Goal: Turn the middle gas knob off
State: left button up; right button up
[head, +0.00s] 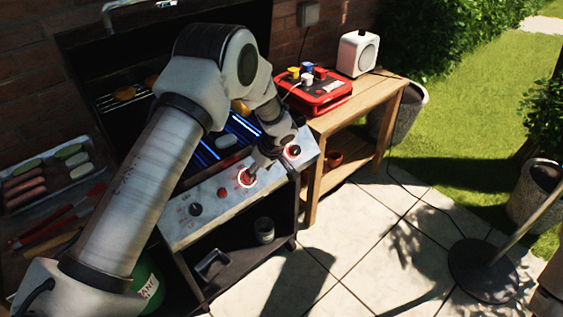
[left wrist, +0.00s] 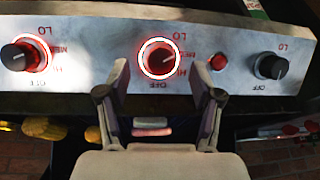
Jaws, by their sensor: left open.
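The middle gas knob (head: 246,177) is dark, with a glowing red ring, on the grill's silver front panel (head: 183,229). In the left wrist view the middle knob (left wrist: 160,57) shows at upper centre, with LO, MED, HI and OFF marks around it. I cannot tell its exact setting. My left gripper (head: 260,163) is in front of the panel near this knob. In the left wrist view its fingers (left wrist: 160,92) are open and apart, with the knob beyond the gap between them. Nothing is held. My right gripper is not in view.
Another lit knob (left wrist: 24,56) and an unlit knob (left wrist: 270,66) flank the middle one; a red button (left wrist: 218,62) sits between. A wooden side table (head: 372,100) bears a red case (head: 318,98) and white speaker (head: 357,53). A food tray (head: 48,178) is at left.

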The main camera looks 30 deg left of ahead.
pick_arm(q)
jog(key=a+f+p, duration=0.1)
jog(key=f, duration=0.1)
jog(key=w+a+f+p, duration=0.1)
jog(key=a+f, duration=0.1)
jog(key=shift+a+f, duration=0.1)
jog(key=shift+f, duration=0.05)
jog(key=shift+s+a+f, duration=0.1)
jog(key=shift+s, duration=0.15)
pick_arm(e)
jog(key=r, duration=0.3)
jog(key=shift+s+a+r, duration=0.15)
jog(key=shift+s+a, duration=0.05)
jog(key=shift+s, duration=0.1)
pick_arm(q)
jog(key=c, duration=1.1)
